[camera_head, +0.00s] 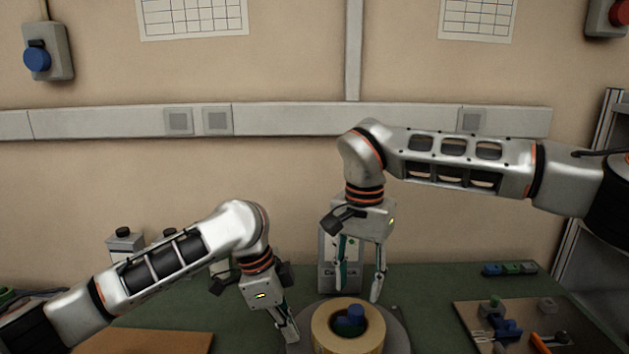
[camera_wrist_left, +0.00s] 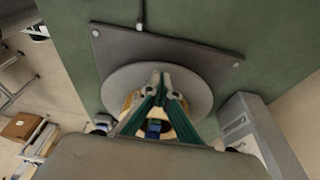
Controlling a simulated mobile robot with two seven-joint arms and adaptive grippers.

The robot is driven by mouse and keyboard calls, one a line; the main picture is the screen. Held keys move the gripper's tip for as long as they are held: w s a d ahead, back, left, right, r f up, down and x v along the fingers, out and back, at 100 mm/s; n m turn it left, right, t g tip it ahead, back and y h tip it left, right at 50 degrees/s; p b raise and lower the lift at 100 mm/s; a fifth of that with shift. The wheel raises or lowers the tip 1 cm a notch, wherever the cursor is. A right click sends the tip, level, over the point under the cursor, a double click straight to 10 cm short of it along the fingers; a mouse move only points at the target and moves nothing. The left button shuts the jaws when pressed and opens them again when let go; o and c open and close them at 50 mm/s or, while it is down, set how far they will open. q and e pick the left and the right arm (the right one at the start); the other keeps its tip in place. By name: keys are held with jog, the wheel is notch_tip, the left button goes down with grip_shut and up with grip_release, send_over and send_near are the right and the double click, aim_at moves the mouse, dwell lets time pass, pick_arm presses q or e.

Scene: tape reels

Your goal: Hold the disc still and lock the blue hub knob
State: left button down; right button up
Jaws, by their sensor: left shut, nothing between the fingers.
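A grey disc (camera_head: 396,338) lies flat at the front middle of the table, with a tan tape reel (camera_head: 321,325) on it. The blue hub knob (camera_head: 356,314) stands in the reel's centre hole. My left gripper (camera_head: 289,333) is shut and empty, its tips at the disc's left side, beside the reel. In the left wrist view its fingertips (camera_wrist_left: 160,80) lie over the disc (camera_wrist_left: 196,88); contact is unclear. The knob (camera_wrist_left: 154,127) shows between the fingers there. My right gripper (camera_head: 357,292) points down above and behind the reel, fingers apart, with nothing between them.
The disc sits on a dark square plate (camera_wrist_left: 115,44). A grey box (camera_head: 327,276) stands behind the right gripper. A board with small parts (camera_head: 470,318) lies at the right, a brown board (camera_head: 150,342) at the front left. Green table between is mostly clear.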

pick_arm(q)
jog(key=shift+s+f, duration=0.1)
jog(key=shift+f, duration=0.75)
dwell(0.8)
